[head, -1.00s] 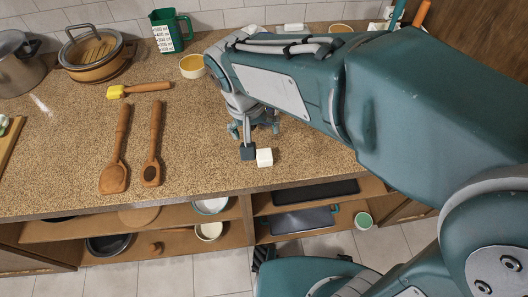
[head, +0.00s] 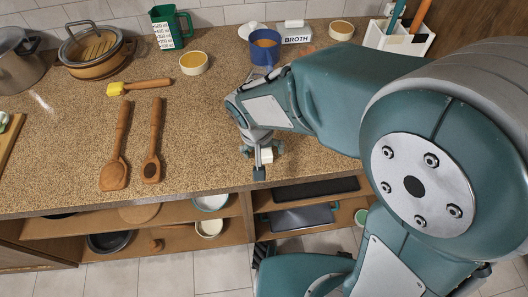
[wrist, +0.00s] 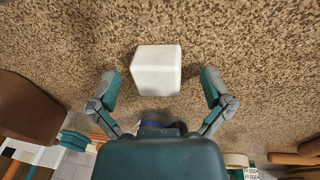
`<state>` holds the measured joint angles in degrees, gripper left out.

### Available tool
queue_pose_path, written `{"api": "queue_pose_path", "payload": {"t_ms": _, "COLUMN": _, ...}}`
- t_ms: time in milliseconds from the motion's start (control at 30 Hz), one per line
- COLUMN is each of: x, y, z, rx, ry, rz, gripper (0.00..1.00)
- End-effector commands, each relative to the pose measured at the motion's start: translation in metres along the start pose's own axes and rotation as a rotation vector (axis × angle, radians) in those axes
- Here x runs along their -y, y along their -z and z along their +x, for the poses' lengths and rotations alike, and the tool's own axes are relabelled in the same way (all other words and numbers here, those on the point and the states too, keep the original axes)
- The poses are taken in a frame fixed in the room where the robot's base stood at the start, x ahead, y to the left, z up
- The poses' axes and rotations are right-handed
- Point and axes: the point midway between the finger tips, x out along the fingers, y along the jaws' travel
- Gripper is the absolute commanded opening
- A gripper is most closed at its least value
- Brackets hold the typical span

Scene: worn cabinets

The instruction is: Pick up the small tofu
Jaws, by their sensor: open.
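The small tofu (head: 267,156) is a white block on the speckled countertop near its front edge. In the wrist view the tofu (wrist: 156,70) lies ahead of my gripper, between the lines of its two fingers. My gripper (wrist: 160,88) is open, with one finger on each side and clear counter between each finger and the block. In the head view my gripper (head: 262,160) is low over the counter at the tofu, and one finger partly hides the block. Whether a finger touches the tofu cannot be told from the head view.
Two wooden utensils (head: 117,155) and a yellow-tipped brush (head: 138,87) lie to the left. A yellow bowl (head: 193,64), a blue mug (head: 265,47), a broth box (head: 296,33) and a white caddy (head: 400,38) stand behind. The counter between utensils and gripper is clear.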

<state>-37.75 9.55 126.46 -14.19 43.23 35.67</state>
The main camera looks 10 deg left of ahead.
Motion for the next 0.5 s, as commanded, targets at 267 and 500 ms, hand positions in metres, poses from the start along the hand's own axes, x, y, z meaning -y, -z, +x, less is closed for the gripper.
{"api": "queue_pose_path", "payload": {"t_ms": 267, "x": -0.0001, "y": -0.0001, "z": -0.0004, "rx": 0.000, "ry": 0.000, "rz": 0.000, "gripper": 0.42}}
{"api": "queue_pose_path", "payload": {"t_ms": 500, "x": -0.0001, "y": -0.0004, "z": -0.0001, "rx": 0.001, "ry": -0.001, "rz": 0.000, "gripper": 0.13}}
